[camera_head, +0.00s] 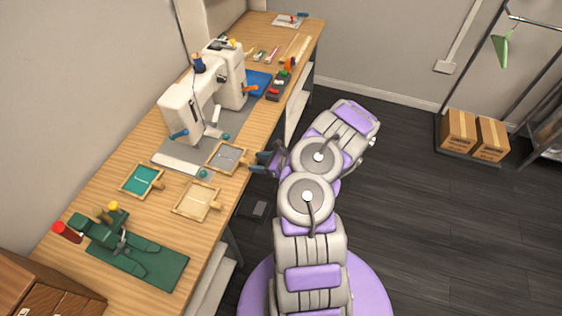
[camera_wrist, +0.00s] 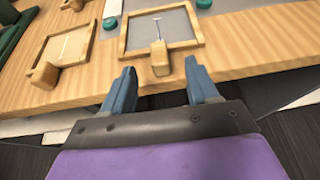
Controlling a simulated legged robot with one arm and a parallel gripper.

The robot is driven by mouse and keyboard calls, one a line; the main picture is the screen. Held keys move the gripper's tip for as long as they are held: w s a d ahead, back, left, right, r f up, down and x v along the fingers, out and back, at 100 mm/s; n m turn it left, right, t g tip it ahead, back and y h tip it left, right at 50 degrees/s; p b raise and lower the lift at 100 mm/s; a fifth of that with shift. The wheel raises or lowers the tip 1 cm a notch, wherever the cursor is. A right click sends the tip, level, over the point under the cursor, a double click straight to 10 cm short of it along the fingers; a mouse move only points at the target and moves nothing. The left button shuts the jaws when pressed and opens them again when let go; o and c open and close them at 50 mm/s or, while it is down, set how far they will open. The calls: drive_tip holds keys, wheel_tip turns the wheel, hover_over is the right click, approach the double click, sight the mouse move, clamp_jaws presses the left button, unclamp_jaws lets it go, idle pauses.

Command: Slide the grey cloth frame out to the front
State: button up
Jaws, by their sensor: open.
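The grey cloth frame (camera_head: 227,157) has a wooden rim with grey cloth inside and lies near the front edge of the wooden table, by the sewing machine's grey mat. In the wrist view the grey cloth frame (camera_wrist: 187,24) is straight ahead, and its wooden handle (camera_wrist: 160,58) points toward me. My gripper (camera_wrist: 157,80) is open and empty, its blue fingers on either side of the handle's line and short of it. In the head view my gripper (camera_head: 265,158) is at the table's front edge, just right of the frame.
A green cloth frame (camera_head: 141,180) and a beige cloth frame (camera_head: 196,201) lie nearby on the table. A white sewing machine (camera_head: 203,97) stands behind. Teal knobs (camera_head: 203,173) sit close to the grey frame.

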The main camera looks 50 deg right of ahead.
drive_tip(key=p+v, duration=0.2)
drive_tip(key=v, duration=0.9)
drive_tip(key=shift+s, duration=0.25)
drive_tip(key=shift+w, duration=0.1)
